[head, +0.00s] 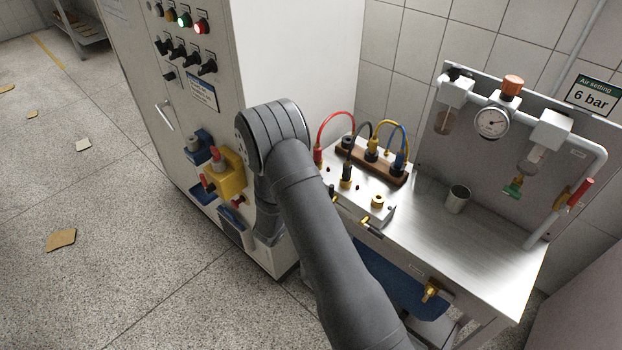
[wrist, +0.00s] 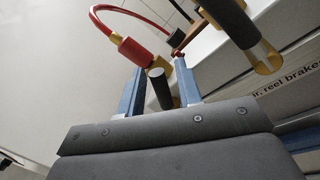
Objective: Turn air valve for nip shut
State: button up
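In the wrist view my gripper (wrist: 161,76) has two blue fingers standing apart. A black cylindrical handle (wrist: 160,90) lies between them, with a gap visible on each side. A red connector with a brass collar (wrist: 140,53) and a red hose sits just above it. I cannot read a label on this handle, so I cannot confirm it is the nip air valve. A second brass valve with a black handle (wrist: 262,55) is to the right, above lettering that reads "reel brake". In the head view my arm hides my gripper.
The metal bench (head: 480,240) carries a hose block (head: 372,165) with coloured hoses and a metal cup (head: 457,198). A pressure gauge (head: 491,122) is on the back panel. The white cabinet (head: 300,50) with switches stands left. Open floor lies left of it.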

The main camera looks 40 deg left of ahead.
jog(key=s+d+f, duration=0.2)
jog(key=s, duration=1.5)
jog(key=shift+d, duration=0.35)
jog(key=shift+a, duration=0.1)
jog(key=c, duration=0.5)
jog(key=shift+w+a+r+m, duration=0.15)
jog(key=shift+a+m, duration=0.1)
jog(key=shift+m, duration=0.55)
grip_shut()
jog(key=w+a+r+m+g+h, duration=0.1)
jog(key=w+a+r+m+h, duration=0.2)
jog(key=m, duration=0.6)
jog(key=a+r+m+g+h, duration=0.1)
jog(key=a+r+m, duration=0.3)
jog(key=m, duration=0.6)
jog(key=w+d+f, duration=0.3)
jog(key=w+f, duration=0.1)
jog(key=w, duration=0.6)
jog(key=shift+w, duration=0.35)
